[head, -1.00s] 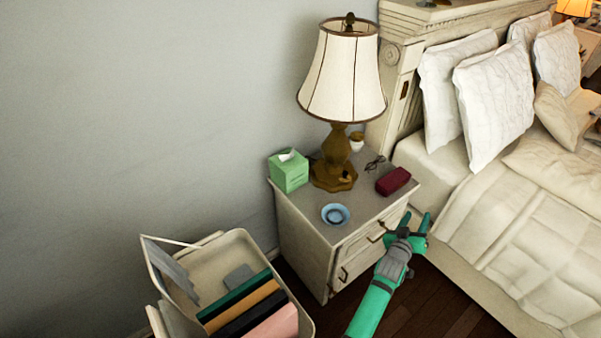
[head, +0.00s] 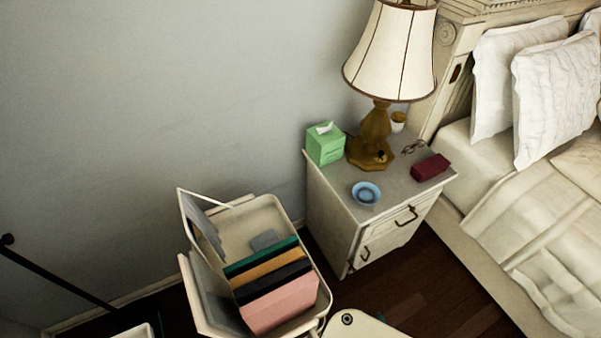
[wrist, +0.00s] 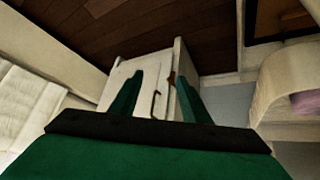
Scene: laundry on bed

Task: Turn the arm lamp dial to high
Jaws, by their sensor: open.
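The lamp (head: 374,135) stands on the nightstand, with a brown turned base and a cream, dark-trimmed shade (head: 391,50). A small dark knob, possibly the dial (head: 381,155), shows at the front of its base; its setting is too small to read. My gripper (wrist: 158,82) shows in the wrist view, its two green fingers apart with nothing between them. Behind the fingers is the pale front of the nightstand (wrist: 150,62) with its handles. The lamp does not show in the wrist view. In the head view the gripper is not visible.
The nightstand (head: 330,208) also holds a green tissue box (head: 325,146), a blue bowl (head: 366,194), a dark red case (head: 430,167), glasses (head: 414,147) and a cup (head: 398,121). A cart with folders (head: 270,283) stands in front at left. The bed (head: 520,225) borders the right.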

